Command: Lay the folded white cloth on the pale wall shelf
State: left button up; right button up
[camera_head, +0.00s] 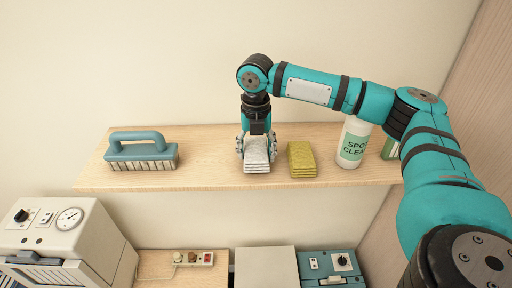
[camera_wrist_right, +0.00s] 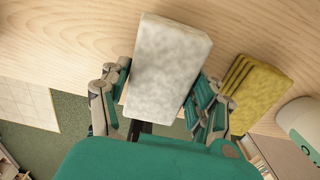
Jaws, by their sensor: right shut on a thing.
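The folded white cloth (camera_head: 257,155) is a stacked, mottled white block at the middle of the pale wall shelf (camera_head: 215,150). My right gripper (camera_head: 256,143) points down from above and is shut on it. In the right wrist view the cloth (camera_wrist_right: 170,60) sits between the two fingers of the gripper (camera_wrist_right: 160,85), with the wood grain of the shelf (camera_wrist_right: 75,45) behind it. The cloth is at or very near the shelf top; I cannot tell whether it touches. My left gripper is not in view.
A folded yellow-green cloth (camera_head: 301,159) lies close to the right of the white one. A white spray-cleaner bottle (camera_head: 354,143) stands farther right. A blue-handled brush (camera_head: 141,150) is at the shelf's left. Clear shelf lies between brush and gripper. Machines (camera_head: 68,240) stand below.

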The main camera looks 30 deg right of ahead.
aim_at(256, 148)
jog(key=shift+w+f, duration=0.2)
jog(key=shift+f, duration=0.4)
jog(key=shift+s, duration=0.1)
jog(key=o, duration=1.2)
jog(key=shift+f, duration=0.15)
jog(key=shift+c, duration=0.2)
jog(key=shift+r, duration=0.5)
notch_tip(256, 148, up, 10)
jog(key=b, duration=0.2)
jog(key=shift+r+b, duration=0.25)
jog(key=shift+b, duration=0.15)
jog(key=shift+r, duration=0.45)
